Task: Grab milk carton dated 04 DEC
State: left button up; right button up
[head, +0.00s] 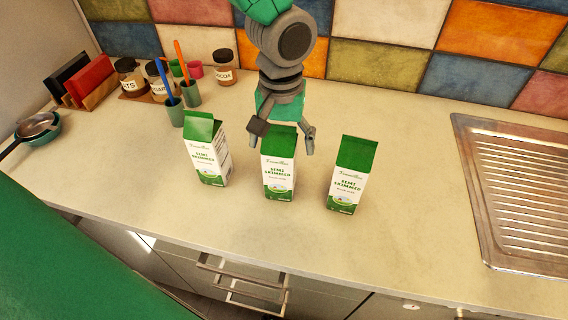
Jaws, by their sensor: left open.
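Three green and white semi-skimmed milk cartons stand upright in a row on the counter: a left carton (207,158), a middle carton (279,178) and a right carton (347,183). No date is legible on any of them. My left gripper (284,134) comes down from the top of the view. It is open, with one finger at each side of the middle carton's green top. I cannot tell whether the fingers touch it or are above or behind it. A green and pale shape behind the fingers is mostly hidden. My right gripper is not in view.
Jars (224,67) and cups with utensils (190,92) stand at the back left, near a rack with a red board (90,80). A pan (36,127) is at the far left. A metal drainer (520,190) is at right. The counter right of the cartons is clear.

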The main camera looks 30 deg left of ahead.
pick_arm(q)
jog(key=shift+a+f, duration=0.3)
jog(key=shift+f, duration=0.2)
jog(key=shift+a+f, duration=0.1)
jog(key=shift+a, duration=0.15)
jog(key=shift+d, duration=0.3)
jog(key=c, duration=1.4)
jog(key=shift+d, duration=0.25)
jog(key=shift+c, duration=1)
jog(key=shift+a, duration=0.15)
jog(key=shift+c, duration=0.2)
jog(key=shift+r, duration=0.2)
